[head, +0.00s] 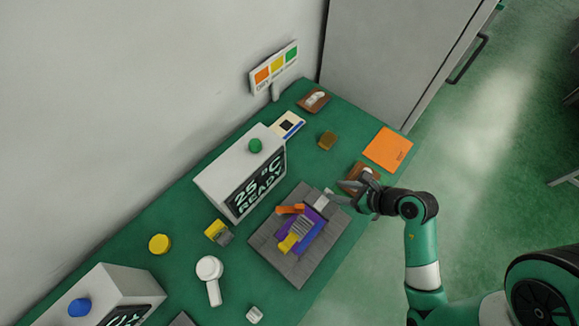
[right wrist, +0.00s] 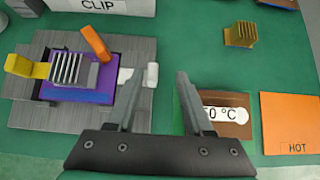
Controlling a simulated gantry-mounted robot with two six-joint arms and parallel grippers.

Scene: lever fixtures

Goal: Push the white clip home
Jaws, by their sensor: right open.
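The white clip (right wrist: 151,76) sticks out from the right side of the purple socket (right wrist: 104,84) on the grey stepped fixture (right wrist: 30,110) in the right wrist view. It also shows in the head view (head: 321,202). My right gripper (right wrist: 158,82) is open. Its left finger overlaps the clip in the wrist view and hides part of it; I cannot tell whether they touch. In the head view the right gripper (head: 346,193) hovers by the clip's outer end. An orange lever (right wrist: 94,42) stands tilted on the fixture, and a yellow lever (right wrist: 24,67) lies at its left. My left gripper is not in view.
A brown pad with a temperature label (right wrist: 222,114) lies right of the fixture, beside an orange HOT card (right wrist: 290,120). A small brass finned block (right wrist: 240,35) stands behind. A grey display box (head: 225,175) stands left of the fixture.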

